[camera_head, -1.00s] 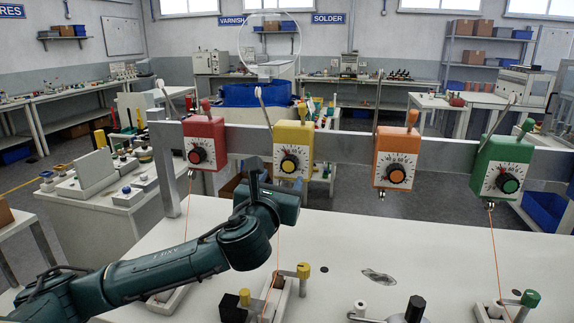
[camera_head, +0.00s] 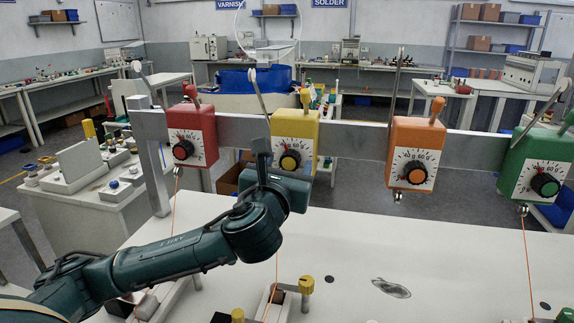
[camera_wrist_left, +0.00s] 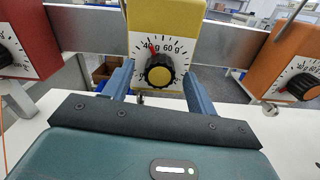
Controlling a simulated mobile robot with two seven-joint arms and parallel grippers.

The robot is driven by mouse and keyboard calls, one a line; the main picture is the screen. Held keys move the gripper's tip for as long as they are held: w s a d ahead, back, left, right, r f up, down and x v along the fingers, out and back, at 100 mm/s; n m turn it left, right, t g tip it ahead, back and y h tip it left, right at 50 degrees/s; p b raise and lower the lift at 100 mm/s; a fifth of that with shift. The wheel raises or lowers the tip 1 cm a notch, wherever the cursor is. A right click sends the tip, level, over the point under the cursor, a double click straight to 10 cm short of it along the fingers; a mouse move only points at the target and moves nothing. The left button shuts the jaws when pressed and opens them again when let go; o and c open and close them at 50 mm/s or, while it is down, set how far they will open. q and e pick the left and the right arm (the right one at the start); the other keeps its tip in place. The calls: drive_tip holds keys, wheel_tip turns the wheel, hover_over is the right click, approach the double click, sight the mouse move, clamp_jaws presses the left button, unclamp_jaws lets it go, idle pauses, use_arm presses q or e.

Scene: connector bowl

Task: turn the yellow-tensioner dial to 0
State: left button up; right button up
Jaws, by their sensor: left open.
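The yellow tensioner (camera_head: 295,128) hangs on the metal rail. Its white scale carries a round black dial with a yellow centre (camera_head: 290,160). In the left wrist view the dial (camera_wrist_left: 159,72) is in front of my left gripper (camera_wrist_left: 160,82). A red mark shows above the dial, near the 40 g figure. My left gripper (camera_head: 263,153) is open, with one blue finger to each side of the dial in the wrist picture. I cannot tell whether the fingers touch it. In the head view my arm partly hides the tensioner's lower left. My right gripper is not in view.
The red tensioner (camera_head: 192,132) hangs left of the yellow one. The orange (camera_head: 416,150) and green (camera_head: 541,165) ones hang to the right. The metal rail (camera_head: 350,140) runs behind them. The white table (camera_head: 440,260) below is partly clear, with small fittings at its front.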

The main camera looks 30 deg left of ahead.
use_arm(q)
drive_tip(key=shift+c, duration=0.3)
drive_tip(key=c, duration=0.9)
